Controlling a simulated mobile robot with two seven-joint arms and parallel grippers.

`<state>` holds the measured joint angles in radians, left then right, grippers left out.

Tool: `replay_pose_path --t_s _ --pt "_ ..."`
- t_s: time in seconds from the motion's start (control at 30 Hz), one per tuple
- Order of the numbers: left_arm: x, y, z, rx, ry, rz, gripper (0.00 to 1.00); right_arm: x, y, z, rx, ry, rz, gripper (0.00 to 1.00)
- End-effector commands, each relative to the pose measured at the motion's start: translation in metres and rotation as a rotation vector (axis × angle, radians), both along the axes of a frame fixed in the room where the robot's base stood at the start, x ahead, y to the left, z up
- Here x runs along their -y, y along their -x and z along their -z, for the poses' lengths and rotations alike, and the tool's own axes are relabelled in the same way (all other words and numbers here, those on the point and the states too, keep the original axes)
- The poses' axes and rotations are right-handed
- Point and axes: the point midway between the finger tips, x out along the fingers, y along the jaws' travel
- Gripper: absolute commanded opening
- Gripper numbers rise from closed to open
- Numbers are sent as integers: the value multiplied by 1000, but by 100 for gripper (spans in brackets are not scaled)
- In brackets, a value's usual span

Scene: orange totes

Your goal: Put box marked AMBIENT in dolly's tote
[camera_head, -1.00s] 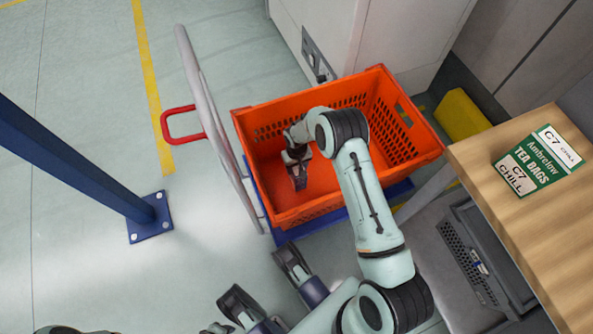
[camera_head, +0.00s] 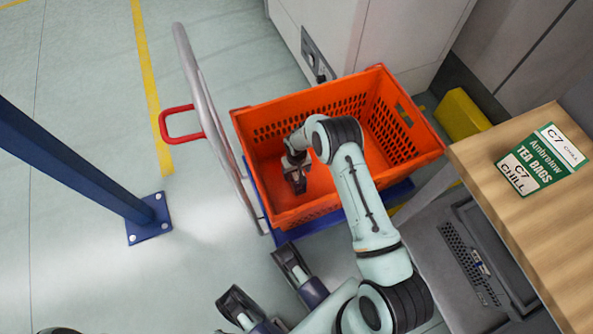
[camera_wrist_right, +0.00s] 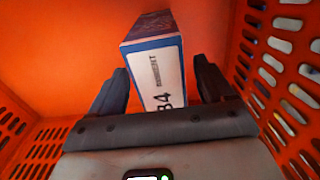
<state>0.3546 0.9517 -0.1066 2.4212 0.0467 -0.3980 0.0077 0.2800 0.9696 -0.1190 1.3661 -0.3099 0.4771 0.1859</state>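The orange tote (camera_head: 335,206) sits on the blue dolly (camera_head: 395,192) with a grey push handle. My right gripper (camera_head: 297,181) reaches down inside the tote's left part. In the right wrist view, a white and blue box (camera_wrist_right: 160,70) stands between the two dark fingers of my right gripper (camera_wrist_right: 160,88). Its label reads B4 and a small sideways word that looks like AMBIENT. A narrow gap shows between box and right finger, so the gripper looks open around it. The box is hidden in the head view. My left gripper (camera_head: 264,280) is open and empty in front of the tote.
A green and white tea bags box (camera_head: 542,160), marked C7 CHILL, lies on the wooden table (camera_head: 500,205) at right. A dark blue post (camera_head: 80,160) stands at left. A white cabinet (camera_head: 400,40) is behind the tote.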

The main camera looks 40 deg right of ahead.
Motion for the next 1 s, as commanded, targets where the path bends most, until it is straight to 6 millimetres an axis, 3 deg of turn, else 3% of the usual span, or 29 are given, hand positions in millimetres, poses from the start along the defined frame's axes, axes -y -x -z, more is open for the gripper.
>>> replay_pose_path --t_s 0.17,0.63,0.8,1.0 --pt "0 -3 -2 11 -1 1 43 0 -1 -12 2 1 0 81" --pt "6 -56 -32 184 -12 19 43 0 -1 -106 3 1 0 81" --pt "8 -65 -37 216 -14 21 43 0 0 -121 1 0 -1 81" --pt "8 -67 -38 222 -15 22 43 0 0 -124 0 0 0 81"
